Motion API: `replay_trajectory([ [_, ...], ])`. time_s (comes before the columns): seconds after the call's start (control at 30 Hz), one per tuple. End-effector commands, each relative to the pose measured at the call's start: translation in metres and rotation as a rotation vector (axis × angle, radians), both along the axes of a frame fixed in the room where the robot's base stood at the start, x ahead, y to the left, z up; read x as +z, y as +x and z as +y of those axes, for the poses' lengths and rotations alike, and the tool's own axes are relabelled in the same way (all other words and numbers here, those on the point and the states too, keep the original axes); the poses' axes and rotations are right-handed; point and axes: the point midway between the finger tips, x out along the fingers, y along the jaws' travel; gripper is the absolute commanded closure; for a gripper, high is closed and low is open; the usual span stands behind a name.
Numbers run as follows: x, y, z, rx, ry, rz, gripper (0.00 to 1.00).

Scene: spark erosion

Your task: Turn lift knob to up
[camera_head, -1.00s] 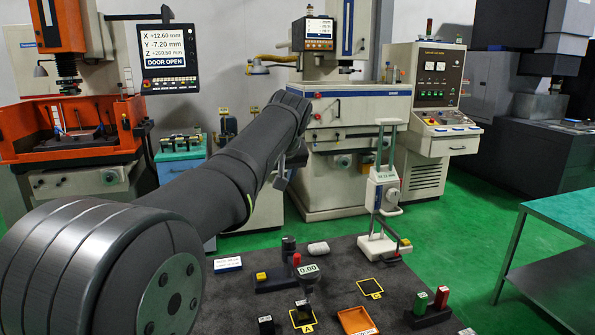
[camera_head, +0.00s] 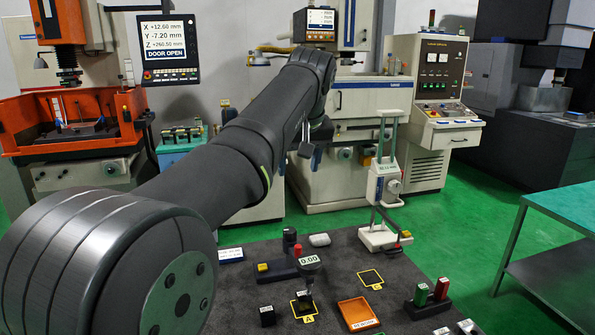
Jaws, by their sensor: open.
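My arm reaches from the lower left toward the white machine in the middle. Its end is largely hidden behind my own arm links. A small dark and grey part below the wrist, seemingly my gripper (camera_head: 309,152), shows in front of the machine; nothing is seen held in it. I cannot make out a lift knob by its label. The control cabinet (camera_head: 437,85) right of the arm has a panel with meters and coloured buttons, and a sloped console (camera_head: 453,118) below with small controls, too small to read. The gripper is left of this cabinet and apart from it.
A dark mat (camera_head: 345,262) in front holds an orange tray (camera_head: 357,313), a dial gauge (camera_head: 310,262), a white height stand (camera_head: 385,190) and red and green blocks. A green-topped table (camera_head: 560,215) stands right. An orange machine (camera_head: 70,120) stands left. Green floor between is clear.

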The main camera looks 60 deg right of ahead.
Motion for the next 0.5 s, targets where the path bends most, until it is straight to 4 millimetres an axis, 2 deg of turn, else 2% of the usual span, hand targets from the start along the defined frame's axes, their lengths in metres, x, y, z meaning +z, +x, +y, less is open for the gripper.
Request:
replay_trajectory([
  [0.07,-0.014,0.004,-0.001,0.015,0.016,0.043,0.45],
  [0.17,-0.048,0.011,-0.002,0.058,0.052,0.165,0.45],
  [0.3,-0.111,0.023,0.002,0.171,0.113,0.443,0.45],
  [0.4,-0.149,0.031,0.006,0.268,0.143,0.662,0.45],
  [0.5,-0.178,0.041,0.011,0.376,0.160,0.883,0.45],
])
